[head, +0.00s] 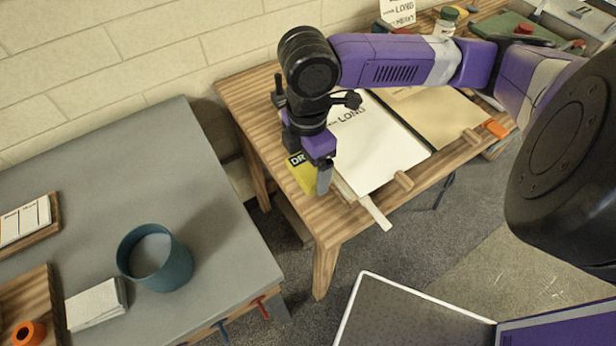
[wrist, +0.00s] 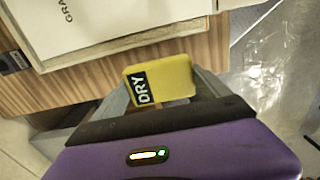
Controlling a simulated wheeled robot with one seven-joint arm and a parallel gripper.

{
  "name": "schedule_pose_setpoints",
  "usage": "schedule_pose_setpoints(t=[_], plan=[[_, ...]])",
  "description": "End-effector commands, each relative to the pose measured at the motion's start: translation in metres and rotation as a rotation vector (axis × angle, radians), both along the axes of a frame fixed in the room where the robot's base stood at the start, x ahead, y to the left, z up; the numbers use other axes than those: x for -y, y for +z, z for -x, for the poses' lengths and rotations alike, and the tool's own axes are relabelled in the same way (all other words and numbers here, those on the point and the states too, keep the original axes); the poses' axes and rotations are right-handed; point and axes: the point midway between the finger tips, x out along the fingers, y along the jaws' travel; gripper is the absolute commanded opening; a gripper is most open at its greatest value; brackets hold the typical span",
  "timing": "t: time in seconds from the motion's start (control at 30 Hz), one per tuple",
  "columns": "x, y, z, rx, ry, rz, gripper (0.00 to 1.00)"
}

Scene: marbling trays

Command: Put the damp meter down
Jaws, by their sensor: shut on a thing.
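A yellow block-like thing with a black "DRY" label, which I take as the damp meter (wrist: 178,78), sits between the two grey fingers of my gripper (wrist: 163,92) in the wrist view. In the head view my gripper (head: 323,182) points down at the near left end of the wooden table (head: 262,112). The damp meter (head: 303,176) shows just left of the fingers there, partly hidden by them. My gripper is shut on it. I cannot tell whether its underside touches the tabletop or hangs above it.
A white "LONG" sheet (head: 375,150) and a tan sheet (head: 440,115) cover much of the wooden table. A pale stick (head: 376,213) juts over its front edge. A gap separates it from the grey table (head: 110,180), which holds a teal pot (head: 172,268) and white cards (head: 97,304).

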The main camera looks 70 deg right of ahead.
Motion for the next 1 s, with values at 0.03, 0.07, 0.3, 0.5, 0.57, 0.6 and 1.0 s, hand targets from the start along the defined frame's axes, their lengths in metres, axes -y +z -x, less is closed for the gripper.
schedule_pose_setpoints(t=[0.03, 0.07, 0.3, 0.5, 0.57, 0.6, 1.0], plan=[[0.000, -0.005, 0.000, -0.002, -0.001, -0.001, 0.54], [0.000, -0.007, 0.000, -0.002, -0.001, -0.001, 0.54], [0.000, -0.025, 0.000, -0.001, -0.001, -0.001, 0.54], [0.000, -0.048, 0.000, -0.001, -0.001, -0.001, 0.54], [0.000, -0.048, 0.000, 0.000, -0.001, 0.001, 0.54], [0.000, -0.048, 0.000, 0.000, 0.000, 0.001, 0.54], [0.000, -0.051, 0.000, -0.001, 0.000, 0.001, 1.00]])
